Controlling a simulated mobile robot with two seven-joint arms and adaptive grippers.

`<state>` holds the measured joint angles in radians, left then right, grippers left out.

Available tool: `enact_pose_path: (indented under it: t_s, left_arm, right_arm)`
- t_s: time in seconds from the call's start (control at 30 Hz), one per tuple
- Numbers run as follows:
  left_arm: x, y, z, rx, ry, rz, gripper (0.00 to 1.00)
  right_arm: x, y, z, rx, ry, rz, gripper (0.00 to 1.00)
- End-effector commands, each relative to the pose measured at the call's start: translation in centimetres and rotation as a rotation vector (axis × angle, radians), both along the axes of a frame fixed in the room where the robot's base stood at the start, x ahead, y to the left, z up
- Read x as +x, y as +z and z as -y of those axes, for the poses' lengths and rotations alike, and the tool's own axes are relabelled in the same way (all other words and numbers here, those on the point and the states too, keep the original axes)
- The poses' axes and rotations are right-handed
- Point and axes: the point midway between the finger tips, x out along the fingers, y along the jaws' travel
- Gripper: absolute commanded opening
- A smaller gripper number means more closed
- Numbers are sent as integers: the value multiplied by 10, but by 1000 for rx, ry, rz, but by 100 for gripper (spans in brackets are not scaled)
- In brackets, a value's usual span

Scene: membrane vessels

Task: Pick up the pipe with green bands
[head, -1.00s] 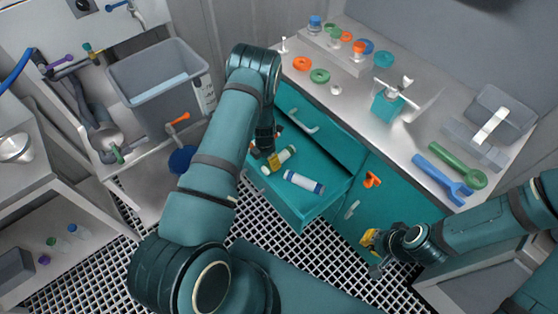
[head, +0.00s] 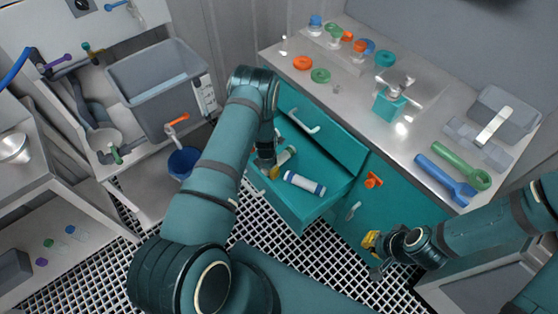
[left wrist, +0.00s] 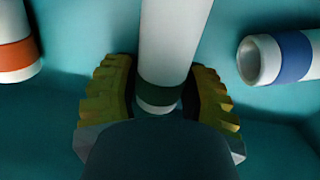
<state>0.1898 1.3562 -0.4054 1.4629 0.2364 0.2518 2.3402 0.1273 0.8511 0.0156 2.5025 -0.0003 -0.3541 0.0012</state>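The white pipe with green bands (head: 284,157) lies in the open teal drawer (head: 318,208), partly hidden by my left gripper. In the left wrist view this pipe (left wrist: 174,45) runs away between the fingers, its dark green band near its close end. My left gripper (head: 270,170) is down in the drawer, its yellow fingers (left wrist: 162,98) open on either side of the pipe, with very narrow gaps. A blue-banded pipe (head: 304,184) lies to the right. An orange-banded pipe (left wrist: 15,50) lies to the left. My right gripper (head: 372,243) is by the cabinet front; its opening is unclear.
The drawer walls stand close around my left gripper. A grey bin (head: 160,88) and a blue bucket (head: 184,162) are at the left.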

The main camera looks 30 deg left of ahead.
Motion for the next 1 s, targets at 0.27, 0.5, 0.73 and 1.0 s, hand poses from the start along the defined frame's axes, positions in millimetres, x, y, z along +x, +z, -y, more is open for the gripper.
enact_pose_path:
  t_s: [0.27,0.5,0.73,1.0]
  left_arm:
    - [0,0,0,0,0,0,3]
    - [0,1,0,0,0,0,3]
    - [1,17,0,1,-2,1,3]
    - [1,57,0,1,0,1,3]
  right_arm:
    - [0,0,0,0,0,0,0]
    - [0,0,0,0,0,0,0]
    - [-1,4,0,0,1,-2,0]
    - [-3,15,0,1,1,-6,0]
